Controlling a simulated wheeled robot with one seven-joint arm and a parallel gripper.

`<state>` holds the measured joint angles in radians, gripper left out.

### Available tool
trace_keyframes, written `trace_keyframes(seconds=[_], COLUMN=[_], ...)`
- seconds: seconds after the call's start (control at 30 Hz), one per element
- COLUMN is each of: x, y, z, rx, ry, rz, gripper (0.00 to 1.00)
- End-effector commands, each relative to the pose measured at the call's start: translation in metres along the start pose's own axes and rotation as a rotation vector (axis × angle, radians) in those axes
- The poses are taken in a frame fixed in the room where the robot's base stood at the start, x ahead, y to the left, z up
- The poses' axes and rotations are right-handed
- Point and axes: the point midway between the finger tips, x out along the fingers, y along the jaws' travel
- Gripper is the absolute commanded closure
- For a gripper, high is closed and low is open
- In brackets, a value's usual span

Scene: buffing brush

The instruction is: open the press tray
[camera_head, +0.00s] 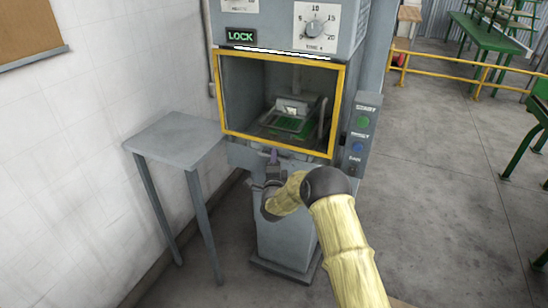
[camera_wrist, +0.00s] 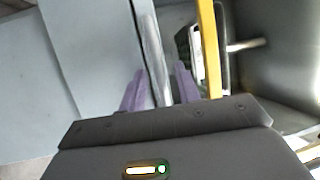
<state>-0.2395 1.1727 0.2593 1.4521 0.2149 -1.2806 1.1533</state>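The press (camera_head: 228,150) is a grey machine with a yellow-framed opening (camera_head: 222,95). Inside it lies the press tray (camera_head: 268,131) with a green piece (camera_head: 290,123) on it. A pale metal bar (camera_wrist: 152,50), apparently the tray's handle, runs along the front in the wrist view. My gripper (camera_head: 273,156) is at the lower front edge of the opening. In the wrist view its two purple fingers (camera_wrist: 160,82) stand apart, one on each side of the bar, with visible gaps. Whether either finger touches the bar cannot be told.
A small grey side table (camera_head: 178,140) stands left of the press, by the white wall. A control panel (camera_head: 360,135) with green and blue buttons is on the press's right side. A lit LOCK sign (camera_head: 241,36) is above the opening.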

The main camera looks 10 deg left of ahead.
Motion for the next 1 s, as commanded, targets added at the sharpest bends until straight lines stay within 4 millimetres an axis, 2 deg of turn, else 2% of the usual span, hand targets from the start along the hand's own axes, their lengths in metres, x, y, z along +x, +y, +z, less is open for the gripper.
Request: trace_keyframes(seconds=[0.13,0.43,0.47,0.6,0.63,1.0], x=[0.0101,0.012,0.012,0.0119,0.0119,0.0098], y=[-0.0004,-0.0002,-0.0002,-0.0003,-0.0003,0.0], z=[0.0002,0.0003,0.0003,0.0003,0.0003,0.0022], rx=[0.0,0.0,0.0,0.001,0.001,0.001], ry=[0.0,-0.001,-0.001,-0.001,-0.001,-0.002], rz=[0.0,0.0,0.0,0.0,0.0,0.001], gripper=[0.67,0.67,0.69,0.97,1.0,1.0])
